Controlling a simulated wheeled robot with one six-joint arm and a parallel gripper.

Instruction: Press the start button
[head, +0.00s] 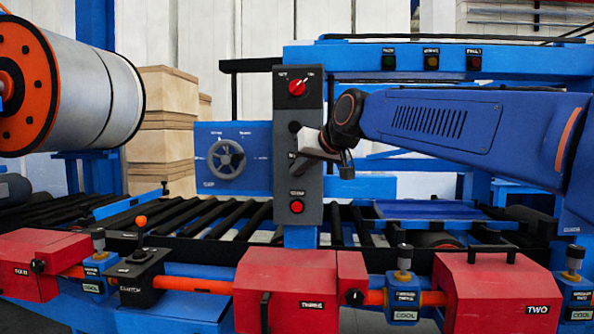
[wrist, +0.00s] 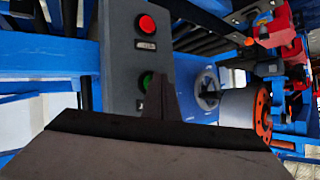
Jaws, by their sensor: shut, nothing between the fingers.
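A grey control panel (head: 312,185) stands upright in the middle of the head view. The green button (wrist: 147,81) shows in the wrist view, partly covered by my fingertips; in the head view my gripper hides it. A red button (head: 297,206) sits low on the panel and also shows in the wrist view (wrist: 146,25). A red selector knob (head: 297,88) is at the panel's top. My gripper (head: 301,147) is shut and empty, its tips right at the panel by the green button. I cannot tell whether they touch it.
A handwheel (head: 227,160) on a blue plate is left of the panel. Red boxes (head: 285,290) and an orange-knobbed lever (head: 141,222) line the front. A large roll (head: 80,90) is at upper left.

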